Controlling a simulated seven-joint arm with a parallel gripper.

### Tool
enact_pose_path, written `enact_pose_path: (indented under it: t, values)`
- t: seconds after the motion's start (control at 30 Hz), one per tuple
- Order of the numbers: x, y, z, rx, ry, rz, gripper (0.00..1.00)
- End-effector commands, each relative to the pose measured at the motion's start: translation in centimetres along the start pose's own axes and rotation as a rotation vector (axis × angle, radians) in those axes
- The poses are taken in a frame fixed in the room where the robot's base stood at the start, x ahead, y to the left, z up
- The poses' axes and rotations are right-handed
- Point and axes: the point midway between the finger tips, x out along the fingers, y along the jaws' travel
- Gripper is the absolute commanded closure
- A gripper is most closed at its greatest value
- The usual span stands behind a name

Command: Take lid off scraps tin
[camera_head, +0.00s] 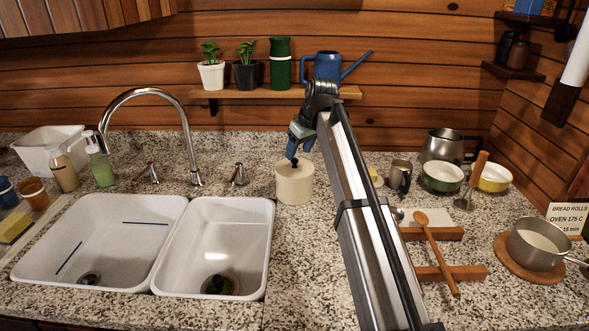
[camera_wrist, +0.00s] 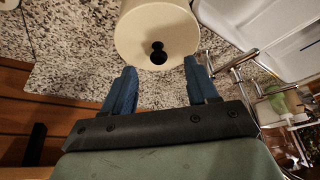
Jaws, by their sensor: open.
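The scraps tin (camera_head: 294,187) is a cream cylinder on the granite counter, right of the tap and behind the right sink basin. Its cream lid (camera_head: 293,168) is on top and has a small black knob (camera_head: 294,161). In the wrist view the lid (camera_wrist: 140,28) fills the top middle, with the knob (camera_wrist: 158,53) near its lower edge. My gripper (camera_head: 299,148) is above the tin, pointing down at the lid. In the wrist view my gripper (camera_wrist: 160,78) is open, with its blue fingers on either side of the knob and apart from it.
A shelf (camera_head: 260,94) with plants, a green bottle and a blue watering can (camera_head: 327,66) is behind my gripper. The tap (camera_head: 190,150) and a handle (camera_head: 238,175) stand left of the tin. Counter in front of the tin is clear.

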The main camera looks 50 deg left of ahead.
Motion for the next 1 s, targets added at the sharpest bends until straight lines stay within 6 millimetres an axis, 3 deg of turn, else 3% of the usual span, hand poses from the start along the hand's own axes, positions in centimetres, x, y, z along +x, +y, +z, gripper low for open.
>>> enact_pose_path:
  t: [0.3, 0.57, 1.0]
  values:
    - [3.8, 0.2, -0.5, 0.000, -0.001, 0.000, 0.42]
    - [4.1, 0.2, -0.5, 0.000, 0.000, 0.000, 0.42]
    - [4.1, 0.2, -0.5, 0.000, 0.000, 0.000, 0.84]
